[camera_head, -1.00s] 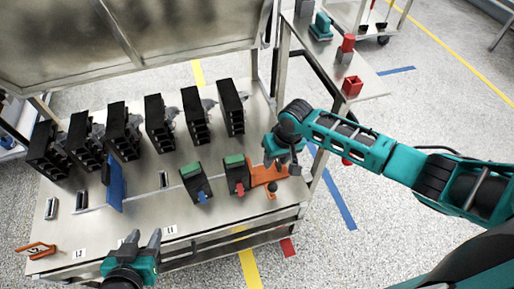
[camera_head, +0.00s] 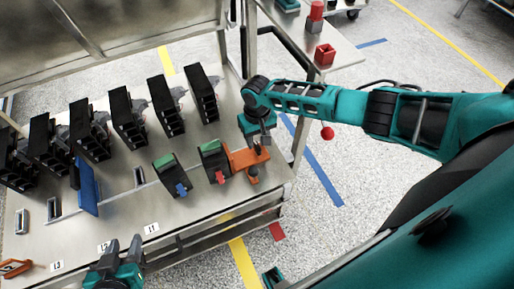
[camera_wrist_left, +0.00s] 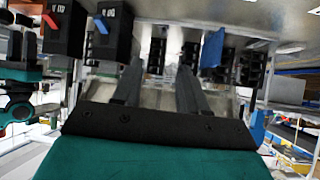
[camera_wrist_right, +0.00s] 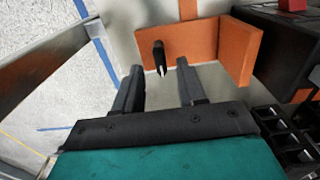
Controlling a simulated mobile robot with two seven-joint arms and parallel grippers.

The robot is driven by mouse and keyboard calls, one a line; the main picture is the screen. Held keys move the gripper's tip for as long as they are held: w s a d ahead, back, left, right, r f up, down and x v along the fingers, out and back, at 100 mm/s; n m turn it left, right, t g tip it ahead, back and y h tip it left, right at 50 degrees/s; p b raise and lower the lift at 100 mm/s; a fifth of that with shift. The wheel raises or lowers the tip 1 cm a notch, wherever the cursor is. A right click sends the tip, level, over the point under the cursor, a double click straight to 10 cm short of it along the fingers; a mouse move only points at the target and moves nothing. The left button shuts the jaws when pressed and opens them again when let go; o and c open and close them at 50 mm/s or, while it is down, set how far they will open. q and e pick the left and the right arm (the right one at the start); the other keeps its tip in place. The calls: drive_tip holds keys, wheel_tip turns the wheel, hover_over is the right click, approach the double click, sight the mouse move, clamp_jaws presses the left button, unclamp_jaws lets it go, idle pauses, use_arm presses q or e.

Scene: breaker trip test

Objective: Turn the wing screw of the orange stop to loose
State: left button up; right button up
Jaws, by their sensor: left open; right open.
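The orange stop (camera_head: 246,158) is at the right end of the bench, beside the breaker with the red lever (camera_head: 214,160). In the right wrist view the orange stop (camera_wrist_right: 190,45) stands ahead of my fingers, with the dark wing screw (camera_wrist_right: 160,57) sticking out of its face. My right gripper (camera_wrist_right: 158,72) is open, and the screw lies between the lines of its fingertips; I cannot tell whether they touch it. In the head view the right gripper (camera_head: 262,138) is over the stop. My left gripper (camera_head: 124,244) is open and empty at the bench's front edge.
A breaker with a blue lever (camera_head: 172,175) stands left of the red-lever one. Several black breakers (camera_head: 128,118) line the back of the bench. A blue plate (camera_head: 88,188) stands upright at left. A red block (camera_head: 325,54) is on the side table.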

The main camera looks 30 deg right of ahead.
sight(257, 145)
wheel_tip(257, 145, down, 3)
drive_tip(key=shift+r+b, duration=0.1)
drive_tip(key=shift+b, duration=1)
drive_tip(key=shift+f, duration=0.2)
drive_tip(key=c, duration=0.6)
clamp_jaws()
